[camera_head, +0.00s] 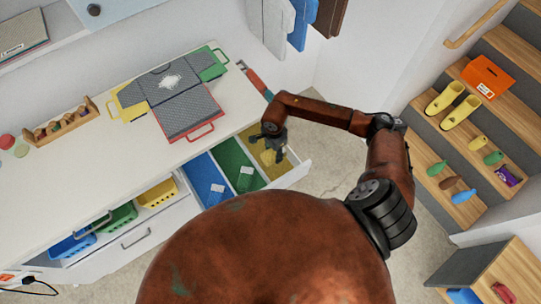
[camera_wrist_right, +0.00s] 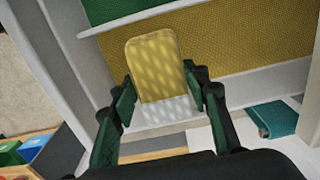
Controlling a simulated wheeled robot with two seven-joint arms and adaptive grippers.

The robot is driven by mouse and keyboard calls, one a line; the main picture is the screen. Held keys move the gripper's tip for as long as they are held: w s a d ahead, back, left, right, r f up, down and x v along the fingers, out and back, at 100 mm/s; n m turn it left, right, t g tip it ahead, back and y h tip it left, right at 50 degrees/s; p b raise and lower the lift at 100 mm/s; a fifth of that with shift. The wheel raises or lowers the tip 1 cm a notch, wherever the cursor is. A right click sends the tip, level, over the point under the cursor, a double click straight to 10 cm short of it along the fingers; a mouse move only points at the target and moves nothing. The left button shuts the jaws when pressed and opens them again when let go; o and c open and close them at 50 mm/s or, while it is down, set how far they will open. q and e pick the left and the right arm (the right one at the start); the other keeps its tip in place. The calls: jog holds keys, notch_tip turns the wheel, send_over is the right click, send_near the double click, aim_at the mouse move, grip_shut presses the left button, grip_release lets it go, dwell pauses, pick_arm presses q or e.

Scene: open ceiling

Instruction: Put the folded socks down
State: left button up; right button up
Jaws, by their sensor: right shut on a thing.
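The folded socks (camera_wrist_right: 155,65) are a yellow bundle with a pale lower end. My right gripper (camera_wrist_right: 160,95) is shut on them, with a dark green finger on each side in the right wrist view. In the head view my right gripper (camera_head: 275,149) is over the yellow section of an open drawer, and the socks (camera_head: 268,158) show just below it. The yellow-lined section (camera_head: 279,168) lies behind the socks in the wrist view. I cannot tell whether the socks touch its bottom. My left gripper is not in view.
The drawer's green section (camera_head: 231,156) and blue section (camera_head: 200,175) each hold a small pale-patterned item. The white counter (camera_head: 120,165) above carries folded grey boards and a wooden rack (camera_head: 66,122). Stairs with yellow boots (camera_head: 445,98) rise at the right.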

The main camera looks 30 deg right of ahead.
jog(key=shift+f, duration=3.45)
jog(key=shift+f, duration=0.15)
jog(key=o, duration=1.1)
jog(key=shift+o, duration=0.2)
notch_tip(320, 180, up, 12)
jog(key=shift+r+b, duration=0.15)
jog(key=shift+b, duration=0.3)
